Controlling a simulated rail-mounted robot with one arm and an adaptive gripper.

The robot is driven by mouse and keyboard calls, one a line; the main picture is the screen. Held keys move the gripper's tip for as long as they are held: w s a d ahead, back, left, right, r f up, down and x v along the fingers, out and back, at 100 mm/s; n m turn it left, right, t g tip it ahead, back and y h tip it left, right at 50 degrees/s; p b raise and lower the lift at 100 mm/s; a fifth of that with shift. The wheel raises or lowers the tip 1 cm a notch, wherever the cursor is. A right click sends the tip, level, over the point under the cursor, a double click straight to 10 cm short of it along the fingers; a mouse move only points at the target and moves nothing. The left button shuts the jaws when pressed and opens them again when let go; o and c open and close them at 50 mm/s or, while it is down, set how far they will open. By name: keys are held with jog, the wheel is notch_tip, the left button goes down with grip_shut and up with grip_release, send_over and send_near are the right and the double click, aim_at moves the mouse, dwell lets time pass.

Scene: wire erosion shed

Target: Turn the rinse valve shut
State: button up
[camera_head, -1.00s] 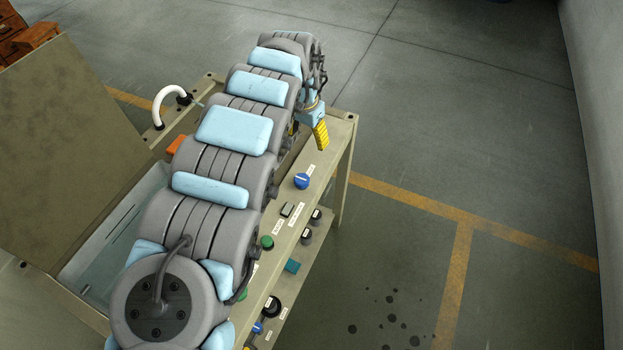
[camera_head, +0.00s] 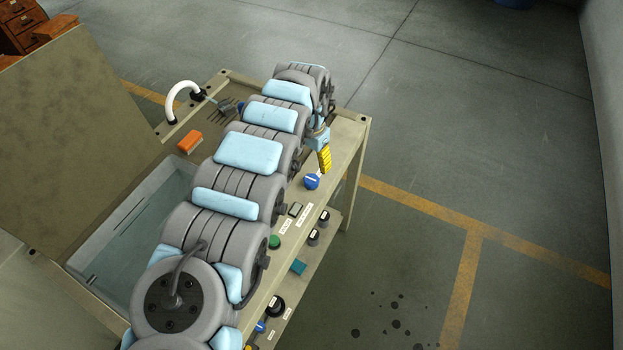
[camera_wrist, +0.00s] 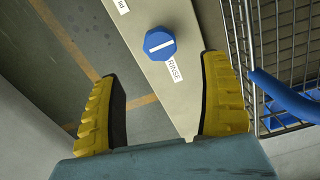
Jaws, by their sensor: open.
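The rinse valve is a blue knob (camera_head: 312,181) with a white bar across its face, on the bench's front strip in the head view. In the wrist view the knob (camera_wrist: 160,43) sits beside a label reading RINSE (camera_wrist: 175,70). My gripper (camera_head: 325,160) has yellow fingers and is just above and beside the knob in the head view. In the wrist view the fingers of my gripper (camera_wrist: 165,98) are spread wide and empty, with the knob ahead of their tips, roughly between them. I see no contact. My arm hides part of the bench.
A wire basket (camera_wrist: 285,50) with a blue handle stands close to the right finger in the wrist view. Other knobs, including a green one (camera_head: 275,242), line the strip. An orange block (camera_head: 190,142) lies beside the open basin (camera_head: 125,225). The floor at right is free.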

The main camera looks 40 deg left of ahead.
aim_at(312, 179)
jog(key=shift+f+b, duration=0.65)
jog(key=shift+f, duration=4)
jog(key=c, duration=1.2)
